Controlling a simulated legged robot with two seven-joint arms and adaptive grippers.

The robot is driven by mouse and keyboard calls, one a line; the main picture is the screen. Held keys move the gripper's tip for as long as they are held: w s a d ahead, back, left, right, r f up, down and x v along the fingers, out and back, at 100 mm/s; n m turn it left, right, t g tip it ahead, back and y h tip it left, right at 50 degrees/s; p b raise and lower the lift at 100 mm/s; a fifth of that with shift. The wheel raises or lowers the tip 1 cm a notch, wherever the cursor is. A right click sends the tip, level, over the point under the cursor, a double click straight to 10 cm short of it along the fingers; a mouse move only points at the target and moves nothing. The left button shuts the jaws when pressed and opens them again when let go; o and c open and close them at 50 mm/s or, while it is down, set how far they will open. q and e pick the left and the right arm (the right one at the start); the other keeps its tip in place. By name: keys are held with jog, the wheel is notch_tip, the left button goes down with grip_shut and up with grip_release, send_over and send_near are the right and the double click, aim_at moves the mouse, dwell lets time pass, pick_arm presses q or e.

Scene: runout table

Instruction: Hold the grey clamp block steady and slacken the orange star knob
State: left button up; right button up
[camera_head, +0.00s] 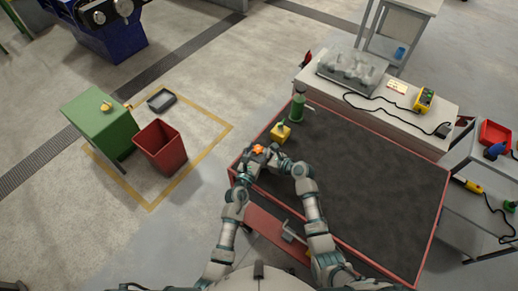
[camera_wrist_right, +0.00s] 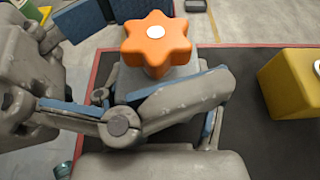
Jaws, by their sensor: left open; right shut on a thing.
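The orange star knob (camera_head: 258,149) sits on top of the grey clamp block at the table's left corner; the knob (camera_wrist_right: 157,40) shows clearly in the right wrist view, with a pale round centre. Below it, the grey clamp block (camera_wrist_right: 145,80) is mostly hidden by fingers. My right gripper (camera_head: 268,159) is shut on the clamp block, its blue-padded finger crossing in front of it below the knob. My left gripper (camera_head: 247,164) is open at the left of the block; its blue-padded fingers reach beside the knob at upper left in the wrist view.
A yellow block (camera_head: 280,133) stands just behind the knob, and a green item (camera_head: 297,108) beyond it. The dark table top (camera_head: 375,190) with its red rim is clear to the right. A red bin (camera_head: 160,147) and green cabinet (camera_head: 100,123) stand on the floor at left.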

aim_at(257, 154)
pick_arm(q)
jog(key=v, duration=0.8)
jog(key=shift+w, duration=0.1)
